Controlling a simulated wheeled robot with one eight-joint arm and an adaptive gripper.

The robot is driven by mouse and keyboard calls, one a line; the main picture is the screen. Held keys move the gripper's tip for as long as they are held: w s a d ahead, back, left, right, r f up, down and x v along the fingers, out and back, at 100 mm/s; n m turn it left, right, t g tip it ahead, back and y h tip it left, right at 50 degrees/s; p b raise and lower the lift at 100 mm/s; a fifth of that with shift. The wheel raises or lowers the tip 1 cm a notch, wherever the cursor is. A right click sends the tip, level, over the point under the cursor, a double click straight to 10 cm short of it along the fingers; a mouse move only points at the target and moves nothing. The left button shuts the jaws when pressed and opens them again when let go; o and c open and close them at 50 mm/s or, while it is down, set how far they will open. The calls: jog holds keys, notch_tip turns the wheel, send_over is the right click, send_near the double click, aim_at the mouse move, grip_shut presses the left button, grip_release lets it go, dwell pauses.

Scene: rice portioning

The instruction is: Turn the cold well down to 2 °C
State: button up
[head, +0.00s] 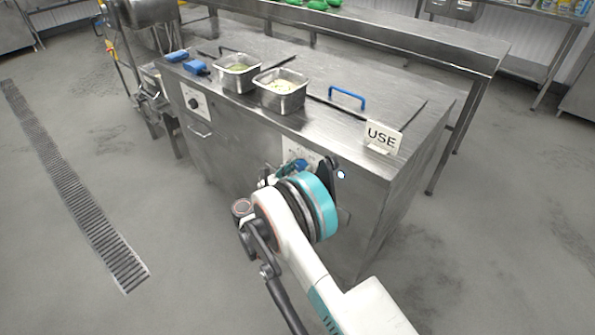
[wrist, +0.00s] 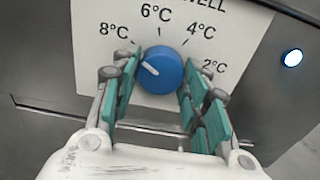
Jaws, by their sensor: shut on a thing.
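The cold well's control is a round blue knob (wrist: 161,70) on a white dial plate (wrist: 235,27) marked 8, 6, 4 and 2 °C. Its white pointer line aims up and left, towards the 8 °C side. The 2 °C mark is at the right of the plate. My gripper (wrist: 160,82) has its teal finger pads on the left and right sides of the knob and is shut on it. In the head view, my gripper (head: 298,168) is at the counter's front panel and my wrist hides most of the dial.
A lit white indicator (wrist: 292,58) is right of the plate. Two metal pans with food (head: 238,84) (head: 283,108) and a "USE" sign (head: 383,138) stand on the steel counter (head: 330,125). A blue-handled lid (head: 347,97) lies between them. Another knob (head: 193,103) is further left.

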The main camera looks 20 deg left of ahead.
jog(key=m, duration=0.6)
jog(key=shift+a, duration=0.1)
jog(key=m, duration=0.4)
jog(key=shift+r, duration=0.1)
jog(key=m, duration=0.3)
jog(key=shift+m, duration=0.3)
jog(key=m, duration=0.6)
jog(key=shift+r, duration=0.1)
jog(key=m, duration=0.7)
